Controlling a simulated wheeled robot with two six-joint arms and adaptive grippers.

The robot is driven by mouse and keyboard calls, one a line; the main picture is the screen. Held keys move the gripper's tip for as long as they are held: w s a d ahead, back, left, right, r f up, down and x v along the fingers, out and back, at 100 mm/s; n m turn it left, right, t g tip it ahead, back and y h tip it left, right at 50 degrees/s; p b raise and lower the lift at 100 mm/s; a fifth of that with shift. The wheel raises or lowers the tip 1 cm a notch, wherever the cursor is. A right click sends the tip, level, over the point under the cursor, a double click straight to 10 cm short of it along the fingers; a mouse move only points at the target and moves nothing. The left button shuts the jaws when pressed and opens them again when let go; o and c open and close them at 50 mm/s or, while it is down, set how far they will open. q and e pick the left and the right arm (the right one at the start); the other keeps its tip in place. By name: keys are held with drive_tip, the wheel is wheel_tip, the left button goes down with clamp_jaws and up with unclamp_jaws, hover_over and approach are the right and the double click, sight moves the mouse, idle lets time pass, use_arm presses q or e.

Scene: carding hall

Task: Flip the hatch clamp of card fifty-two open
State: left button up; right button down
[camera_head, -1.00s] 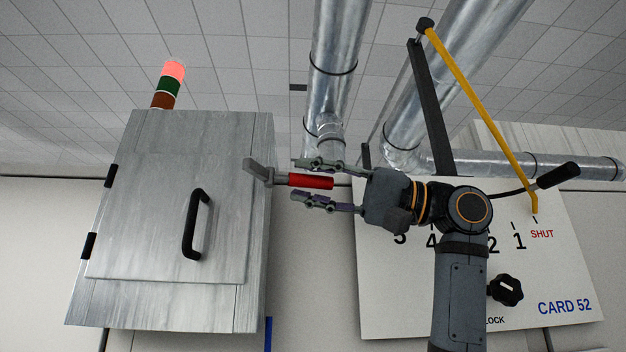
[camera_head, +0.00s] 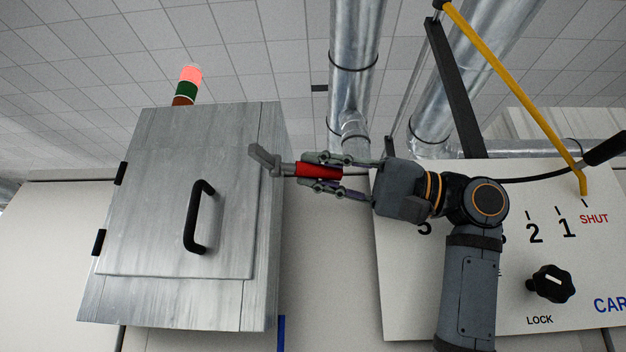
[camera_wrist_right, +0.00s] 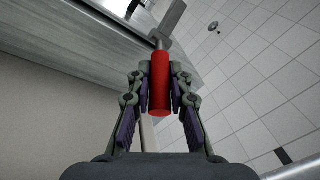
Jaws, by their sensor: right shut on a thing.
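The hatch clamp is a grey metal lever (camera_head: 262,158) with a red grip (camera_head: 318,171), at the right edge of the grey metal hatch box. My right gripper (camera_head: 328,172) comes in from the right and is shut on the red grip. In the right wrist view the red grip (camera_wrist_right: 160,90) sits between both fingers, and the grey lever (camera_wrist_right: 170,20) runs on beyond it at the top. The hatch door (camera_head: 165,200) with its black handle (camera_head: 198,217) looks closed. My left gripper is not in view.
A white panel (camera_head: 400,300) marked for a card stands at the right, with a black lock knob (camera_head: 551,284) and a yellow lever (camera_head: 520,90). Silver ducts (camera_head: 352,70) run overhead. A signal light (camera_head: 188,82) with its red top lit stands on the box.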

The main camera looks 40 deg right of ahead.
sight(320, 166)
drive_tip(key=shift+f, duration=0.1)
drive_tip(key=shift+s+a, duration=0.1)
drive_tip(key=c, duration=1.6)
unclamp_jaws()
drive_tip(key=o, duration=0.4)
drive_tip(key=shift+r, duration=0.4)
wheel_tip(320, 166, up, 8)
drive_tip(key=shift+s+r, duration=0.15)
drive_tip(key=shift+r, duration=0.1)
drive_tip(key=shift+s+r, duration=0.1)
drive_tip(key=shift+r, duration=0.3)
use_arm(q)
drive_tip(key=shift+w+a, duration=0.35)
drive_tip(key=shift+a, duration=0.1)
use_arm(e)
drive_tip(key=shift+w, duration=0.45)
